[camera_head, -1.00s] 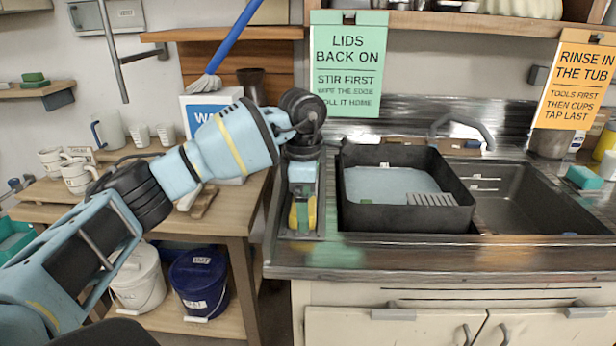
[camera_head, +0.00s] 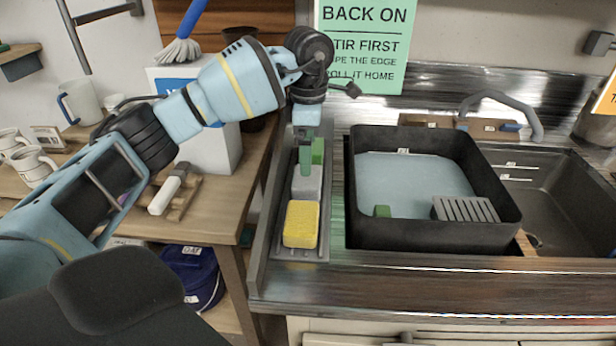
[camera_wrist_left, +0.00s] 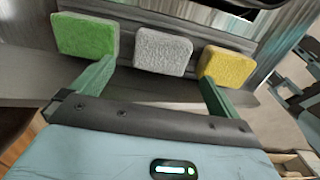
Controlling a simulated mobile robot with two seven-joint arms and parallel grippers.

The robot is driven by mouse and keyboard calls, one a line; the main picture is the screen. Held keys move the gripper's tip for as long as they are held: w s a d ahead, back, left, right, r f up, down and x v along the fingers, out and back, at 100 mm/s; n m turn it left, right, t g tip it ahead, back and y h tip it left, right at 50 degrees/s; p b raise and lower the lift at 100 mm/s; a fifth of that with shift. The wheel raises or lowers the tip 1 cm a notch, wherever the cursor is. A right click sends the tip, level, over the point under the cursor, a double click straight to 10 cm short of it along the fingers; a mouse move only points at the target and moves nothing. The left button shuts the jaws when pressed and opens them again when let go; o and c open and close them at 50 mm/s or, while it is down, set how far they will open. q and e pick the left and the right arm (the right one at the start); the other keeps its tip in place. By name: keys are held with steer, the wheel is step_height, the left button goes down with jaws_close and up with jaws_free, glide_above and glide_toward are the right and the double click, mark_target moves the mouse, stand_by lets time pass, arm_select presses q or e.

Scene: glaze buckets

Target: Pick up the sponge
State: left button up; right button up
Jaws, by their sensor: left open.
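Three sponges lie in a row in a narrow metal tray (camera_head: 283,246) left of the black tub: a yellow sponge (camera_head: 301,224) nearest, a grey sponge (camera_head: 312,186) in the middle, and a green sponge (camera_head: 319,151) at the back. My left gripper (camera_head: 306,160) is over the tray near the grey sponge and partly hides the row. In the left wrist view, the open gripper (camera_wrist_left: 157,74) has the grey sponge (camera_wrist_left: 163,52) ahead between its fingers, with the green sponge (camera_wrist_left: 85,37) beyond the left finger and the yellow sponge (camera_wrist_left: 228,67) by the right finger. It holds nothing.
A black tub (camera_head: 430,235) with pale liquid, a grey grille and a small green block stands right of the tray. A sink basin (camera_head: 555,190) is farther right. A wooden table (camera_head: 215,222) with a white-handled brush (camera_head: 166,192) is at left.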

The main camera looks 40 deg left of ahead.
mark_target(307, 183)
arm_select(q)
steer(key=shift+s+f, duration=0.15)
steer(key=shift+f, duration=3.75)
